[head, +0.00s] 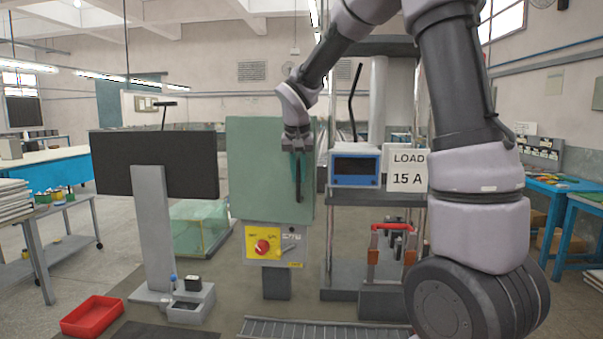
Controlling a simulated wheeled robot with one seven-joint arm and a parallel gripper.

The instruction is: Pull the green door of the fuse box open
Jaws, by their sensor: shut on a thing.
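The fuse box stands in the middle of the head view, and its green door (258,170) faces me. The door looks closed or nearly so; I cannot tell if there is a gap at its edge. A dark upright bar handle (299,188) runs along the right part of the door. My gripper (298,152) is at the upper part of this handle, shut on it. My gripper and wrist hide the handle's top end. Below the door is a panel with a red knob on a yellow plate (262,246) and a grey lever plate (291,246).
A dark screen on a grey post (151,215) stands close to the left of the door. A rack with a blue meter (355,167) and a "LOAD 15 A" sign (407,170) is close on the right. A red tray (92,316) lies in front at left.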

